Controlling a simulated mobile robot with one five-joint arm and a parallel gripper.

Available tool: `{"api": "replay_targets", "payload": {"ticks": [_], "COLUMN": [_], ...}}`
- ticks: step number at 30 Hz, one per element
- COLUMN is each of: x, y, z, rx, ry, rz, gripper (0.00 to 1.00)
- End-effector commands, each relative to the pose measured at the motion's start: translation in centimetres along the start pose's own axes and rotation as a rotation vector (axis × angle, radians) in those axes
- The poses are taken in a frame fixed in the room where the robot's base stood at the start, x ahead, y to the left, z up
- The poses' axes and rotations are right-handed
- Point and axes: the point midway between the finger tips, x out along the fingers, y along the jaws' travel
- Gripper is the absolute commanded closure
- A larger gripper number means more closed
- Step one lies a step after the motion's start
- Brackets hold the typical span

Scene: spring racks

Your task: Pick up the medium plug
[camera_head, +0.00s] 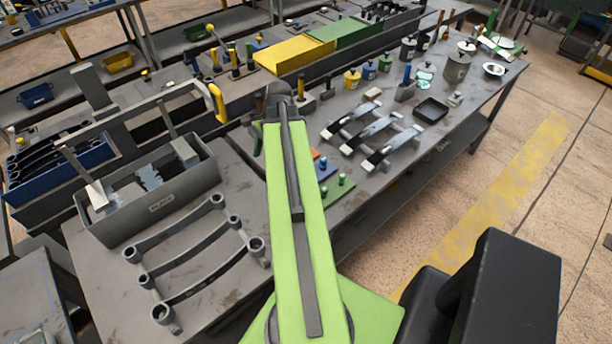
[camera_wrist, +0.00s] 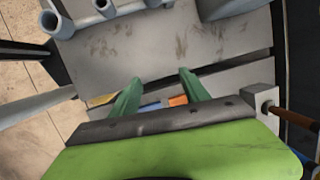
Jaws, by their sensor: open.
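I cannot tell which plug is the medium one. The orange plate (camera_wrist: 178,100) and blue plate (camera_wrist: 151,105) show partly between and below the fingers. In the head view my arm hides most of the gripper.
A grey box (camera_head: 160,205) and a rack of dark leaf springs (camera_head: 190,262) stand on the left. Several silver leaf springs (camera_head: 377,135) lie to the right, with a black tray (camera_head: 431,110) beyond. The bench's front edge is close to the plates.

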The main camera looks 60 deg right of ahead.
Motion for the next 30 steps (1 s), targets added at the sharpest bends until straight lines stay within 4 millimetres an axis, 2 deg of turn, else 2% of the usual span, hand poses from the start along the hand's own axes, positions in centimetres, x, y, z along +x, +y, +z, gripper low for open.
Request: {"api": "replay_targets", "payload": {"ticks": [1, 3, 6, 9, 14, 19, 23, 30], "x": [-1.6, -3.3, -5.2, -6.3, -6.8, -5.7, -3.2, 2.3], "y": [1.5, 3.6, 6.5, 8.4, 9.4, 9.3, 9.0, 8.1], "z": [-3.9, -8.2, -12.6, -15.1, -16.3, -16.3, -16.4, -16.4], "rx": [0.167, 0.383, 0.621, 0.766, 0.839, 0.837, 0.834, 0.833], "ry": [-0.010, -0.031, -0.058, -0.077, -0.089, -0.088, -0.087, -0.087], "rz": [-0.031, -0.071, -0.116, -0.144, -0.158, -0.157, -0.157, -0.156], "gripper": [0.46, 0.46, 0.46, 0.46, 0.46, 0.46, 0.46, 0.46]}}
